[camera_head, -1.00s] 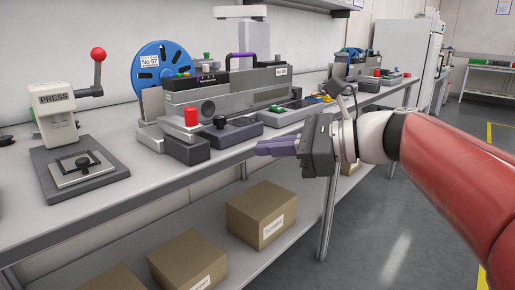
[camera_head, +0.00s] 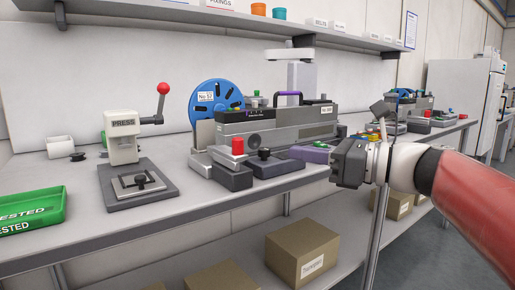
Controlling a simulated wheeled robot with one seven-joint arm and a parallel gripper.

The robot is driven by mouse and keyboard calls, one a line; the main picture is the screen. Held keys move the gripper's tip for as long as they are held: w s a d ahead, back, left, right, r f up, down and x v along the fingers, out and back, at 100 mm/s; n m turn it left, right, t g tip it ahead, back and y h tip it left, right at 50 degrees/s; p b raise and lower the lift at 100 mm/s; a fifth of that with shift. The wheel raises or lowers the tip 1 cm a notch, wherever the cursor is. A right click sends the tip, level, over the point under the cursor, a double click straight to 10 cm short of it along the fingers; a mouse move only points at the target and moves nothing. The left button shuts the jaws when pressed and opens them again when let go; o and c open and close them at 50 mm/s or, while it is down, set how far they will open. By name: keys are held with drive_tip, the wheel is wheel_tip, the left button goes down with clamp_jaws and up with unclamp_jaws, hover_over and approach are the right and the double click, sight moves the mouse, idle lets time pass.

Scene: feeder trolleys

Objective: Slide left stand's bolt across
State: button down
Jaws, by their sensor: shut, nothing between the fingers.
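The left stand (camera_head: 290,125) is a long grey machine on the bench with a blue reel (camera_head: 213,104) at its left end and a purple handle on top. At its front are low grey blocks, one with a red cylinder (camera_head: 238,146) and one with a black knob (camera_head: 264,153). I cannot tell for sure which part is the bolt. The fingers and wrist hide part of the stand's right front.
A press (camera_head: 123,140) with a red-knobbed lever stands left on the bench. A green tray (camera_head: 32,210) and a white mug (camera_head: 60,146) are further left. Another stand (camera_head: 412,108) is at the back right. A shelf (camera_head: 330,38) runs above; cardboard boxes (camera_head: 302,251) lie below.

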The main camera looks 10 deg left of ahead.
sight(231, 137)
drive_tip(key=x, duration=0.9)
drive_tip(key=shift+a, duration=0.3)
drive_tip(key=shift+w+a, duration=0.1)
drive_tip(key=w+a+p, duration=0.6)
drive_tip(key=a, duration=0.1)
drive_tip(key=shift+w+a+r, duration=0.1)
drive_tip(key=shift+w+a, duration=0.05)
drive_tip(key=shift+w, duration=0.05)
